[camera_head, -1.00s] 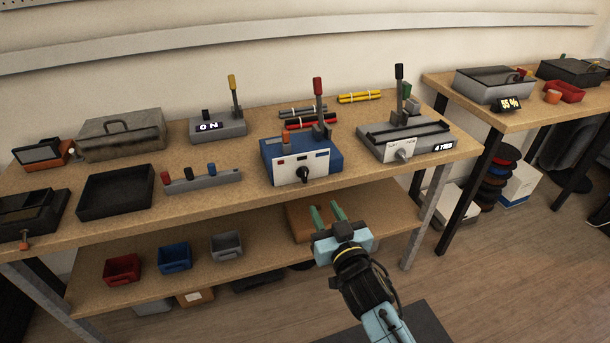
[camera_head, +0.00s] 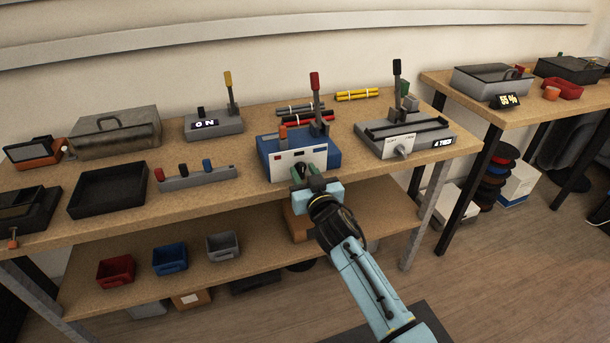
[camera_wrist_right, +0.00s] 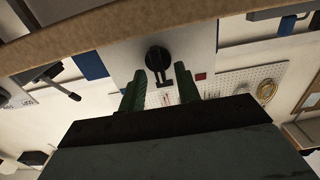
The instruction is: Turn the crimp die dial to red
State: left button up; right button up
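The crimp die dial is a black round knob on the white front panel (camera_head: 318,159) of a blue machine (camera_head: 269,146) on the bench. In the right wrist view the dial (camera_wrist_right: 157,58) sits just beyond my fingertips, its narrow pointer part extending toward the gap between them. A red square (camera_wrist_right: 201,76) lies on the panel to the right of the dial there. My right gripper (camera_head: 306,175) is at the panel, its green fingers (camera_wrist_right: 160,80) apart, with no clear contact on the dial. It largely hides the dial in the head view. My left gripper is not in view.
A red-tipped lever (camera_head: 315,95) rises from the blue machine. A grey device with a black-tipped lever (camera_head: 397,85) stands to its right, and a grey block with coloured pegs (camera_head: 195,178) to its left. The bench edge (camera_wrist_right: 110,28) crosses close by in the wrist view.

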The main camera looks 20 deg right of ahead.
jog(key=shift+c, duration=0.2)
grip_shut()
